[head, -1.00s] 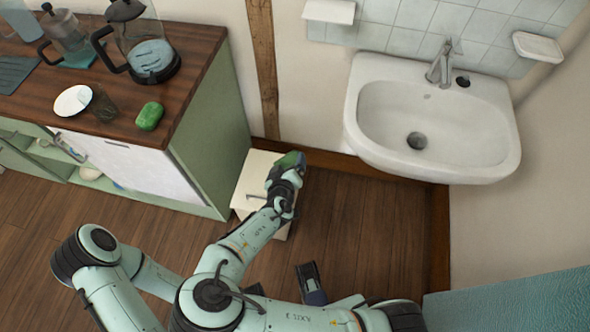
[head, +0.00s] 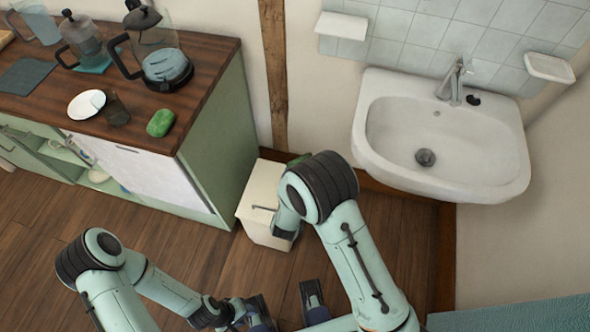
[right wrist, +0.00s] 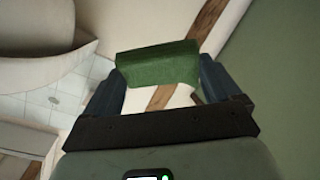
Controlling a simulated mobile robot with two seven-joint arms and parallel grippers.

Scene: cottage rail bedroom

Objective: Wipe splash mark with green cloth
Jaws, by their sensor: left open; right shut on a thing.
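The green cloth (right wrist: 158,65) is a folded, block-like piece between the two fingers of my right gripper (right wrist: 160,84) in the right wrist view. That gripper is shut on it. In the head view only a small green edge of the cloth (head: 299,160) shows behind my right arm, which hides the gripper. My left gripper (head: 286,303) is open and empty, low over the floor at the bottom of the head view. I cannot make out a splash mark in either view.
A white bin (head: 262,195) stands beside the green cabinet (head: 222,140). The wooden counter (head: 205,70) holds a green sponge-like block (head: 160,123), a plate (head: 86,104), a glass (head: 116,110) and a coffee pot (head: 165,65). A sink (head: 450,140) hangs at right.

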